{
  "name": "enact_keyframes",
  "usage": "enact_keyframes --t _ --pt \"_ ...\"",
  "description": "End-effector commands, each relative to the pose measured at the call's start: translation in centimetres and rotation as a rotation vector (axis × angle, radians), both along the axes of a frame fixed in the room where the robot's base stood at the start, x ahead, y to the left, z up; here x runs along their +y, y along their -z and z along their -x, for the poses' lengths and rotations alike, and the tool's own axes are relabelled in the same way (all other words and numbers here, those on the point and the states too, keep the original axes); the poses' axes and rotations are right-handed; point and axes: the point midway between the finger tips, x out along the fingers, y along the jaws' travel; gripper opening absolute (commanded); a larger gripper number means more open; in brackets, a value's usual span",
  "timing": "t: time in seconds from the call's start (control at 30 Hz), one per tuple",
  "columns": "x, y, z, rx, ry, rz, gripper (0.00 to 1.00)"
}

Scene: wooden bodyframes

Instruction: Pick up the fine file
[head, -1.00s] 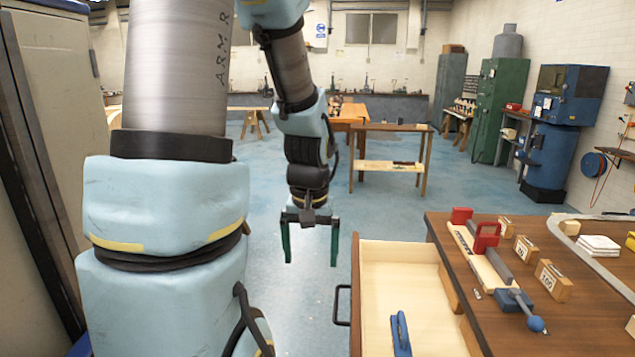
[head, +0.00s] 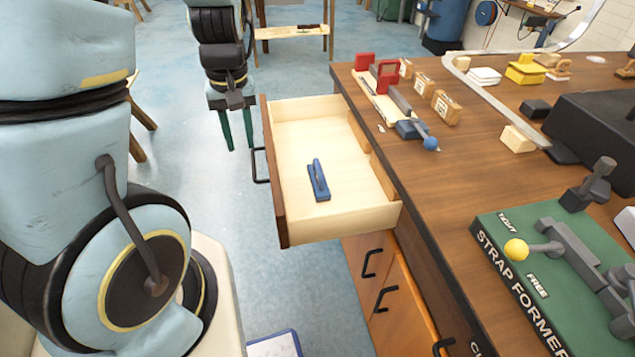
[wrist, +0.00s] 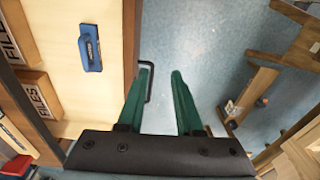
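The open drawer (head: 275,185) sticks out from the left side of the bench. A blue tool with a raised handle (head: 318,181) lies flat on its pale floor. It looks like the file, but I cannot read any marking that says fine. The tool also shows in the wrist view (wrist: 90,47), upper left. My gripper (head: 238,130) is open and empty, pointing down outside the drawer, to the left of its front panel. In the wrist view, the green fingers (wrist: 161,72) are apart, over the floor beside the drawer handle.
The black drawer handle (head: 257,166) juts out near my gripper. The drawer is otherwise clear.

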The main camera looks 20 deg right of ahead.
Motion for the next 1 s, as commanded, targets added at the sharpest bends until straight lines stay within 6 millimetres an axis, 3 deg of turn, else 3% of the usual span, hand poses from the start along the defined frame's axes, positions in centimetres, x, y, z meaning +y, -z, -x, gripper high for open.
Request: enact_keyframes --t 0.03,0.3,0.5,0.7,0.83,1.0 --pt "-1.4 1.3 0.0 -0.001 0.012 -0.018 0.35" --pt "-7.8 5.1 -0.5 -0.074 0.022 -0.100 0.35" --pt "-13.2 6.8 -0.4 -0.186 0.049 -0.142 0.35" --pt "-17.6 7.0 0.2 -0.293 0.076 -0.148 0.35" --pt "-19.0 6.9 0.4 -0.328 0.084 -0.143 0.35" --pt "-19.0 8.3 -0.2 -0.336 0.083 -0.144 0.35"
